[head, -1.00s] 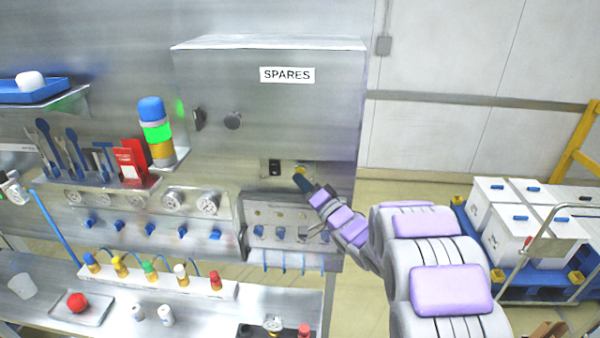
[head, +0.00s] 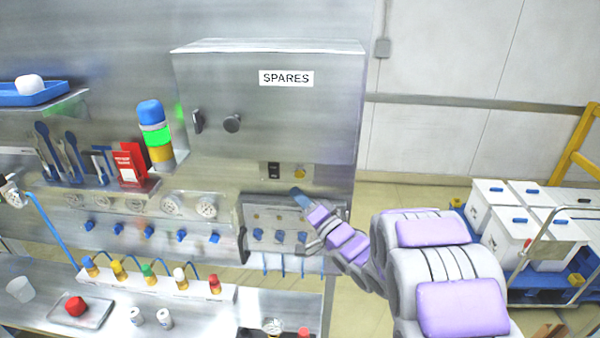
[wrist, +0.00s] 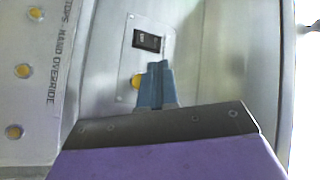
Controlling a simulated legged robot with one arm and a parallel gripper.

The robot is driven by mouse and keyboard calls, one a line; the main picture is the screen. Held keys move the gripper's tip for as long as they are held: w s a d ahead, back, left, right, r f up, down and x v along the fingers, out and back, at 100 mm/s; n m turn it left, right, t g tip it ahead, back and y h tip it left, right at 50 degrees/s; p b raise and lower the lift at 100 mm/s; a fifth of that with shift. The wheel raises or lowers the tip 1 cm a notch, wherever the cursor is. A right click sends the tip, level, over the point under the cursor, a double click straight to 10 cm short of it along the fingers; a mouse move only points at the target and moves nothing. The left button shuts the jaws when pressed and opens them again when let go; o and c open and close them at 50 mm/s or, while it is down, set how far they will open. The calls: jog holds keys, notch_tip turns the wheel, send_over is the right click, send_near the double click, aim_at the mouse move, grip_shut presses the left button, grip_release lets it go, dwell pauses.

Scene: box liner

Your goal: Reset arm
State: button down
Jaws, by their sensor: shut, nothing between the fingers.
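My gripper (head: 296,191) has blue fingers and is shut with nothing between them. In the head view it is in front of the lower part of the steel SPARES cabinet (head: 268,120), just below a black rocker switch (head: 273,171) and a yellow button (head: 300,172). In the wrist view the shut fingers (wrist: 156,75) point at the cabinet face and partly cover the yellow button (wrist: 137,82). The black switch (wrist: 147,40) is above them. My purple-padded arm comes in from the lower right.
A bench with several colour-capped valves (head: 148,270) and a red object on a tray (head: 76,306) is at lower left. White boxes (head: 528,222) stand on a blue pallet at right.

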jog(key=s+d+f+g+h, duration=0.2)
jog(key=d+h, duration=0.8)
jog(key=d, duration=0.3)
jog(key=s+d+f+g+h, duration=0.2)
jog(key=s+d+g+h, duration=0.4)
jog(key=s, duration=0.6)
jog(key=s+f+n+g+y+b, duration=0.2)
jog(key=s+g, duration=0.7)
jog(key=s, duration=2.5)
notch_tip(320, 180, down, 14)
jog(key=n+b, duration=0.1)
jog(key=b, duration=1.1)
jog(key=shift+a+b, duration=0.35)
jog(key=shift+w+r, duration=0.1)
